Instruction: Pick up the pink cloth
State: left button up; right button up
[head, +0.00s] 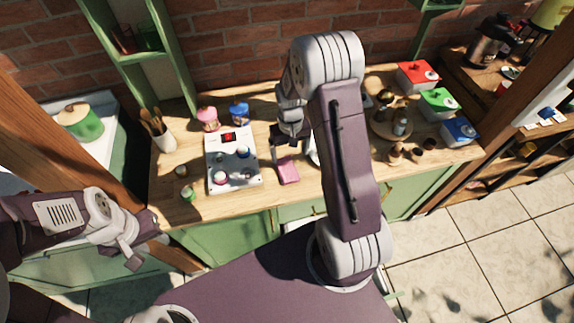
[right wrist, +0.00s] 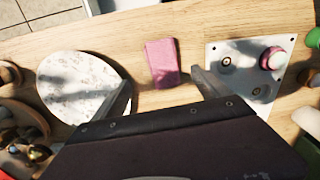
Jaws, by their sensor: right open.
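The pink cloth (head: 288,171) lies folded flat on the wooden counter, near its front edge, right of the white panel. In the right wrist view the cloth (right wrist: 162,63) lies beyond and between the spread fingers. My right gripper (head: 296,147) is open and empty above the counter at the cloth; it does not touch the cloth as far as I can see. Its two fingers also show in the right wrist view (right wrist: 160,90). My left gripper (head: 137,250) hangs at the left, in front of the counter, away from the cloth; its jaws are too unclear to read.
The white panel (head: 222,178) with knobs and a red display stands left of the cloth. A round patterned board (right wrist: 80,88) lies on the cloth's other side. Red, green and blue boxes (head: 438,101) stand at the right. Bare wood (head: 185,212) shows along the counter's front.

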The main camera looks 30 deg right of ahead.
aim_at(288, 167)
jog(key=f, duration=0.3)
jog(key=shift+w+a+f+p, duration=0.25)
jog(key=shift+w+f+p, duration=0.05)
jog(key=shift+w+f, duration=0.3)
jog(key=shift+f, duration=0.1)
jog(key=shift+s+f+p, duration=0.2)
jog(key=shift+f+p, duration=0.15)
jog(key=shift+f, duration=0.25)
jog(key=shift+s+f+p, duration=0.2)
jog(key=shift+f+p, duration=0.1)
jog(key=shift+f, duration=0.3)
notch_tip(288, 167, down, 2)
jog(key=shift+w+f, duration=0.35)
pick_arm(q)
jog(key=shift+w+a+r, duration=0.15)
jog(key=shift+w+r, duration=0.2)
jog(key=shift+r, duration=0.45)
pick_arm(e)
jog(key=shift+s+r, duration=0.1)
jog(key=shift+s, duration=0.05)
jog(key=c, duration=1.2)
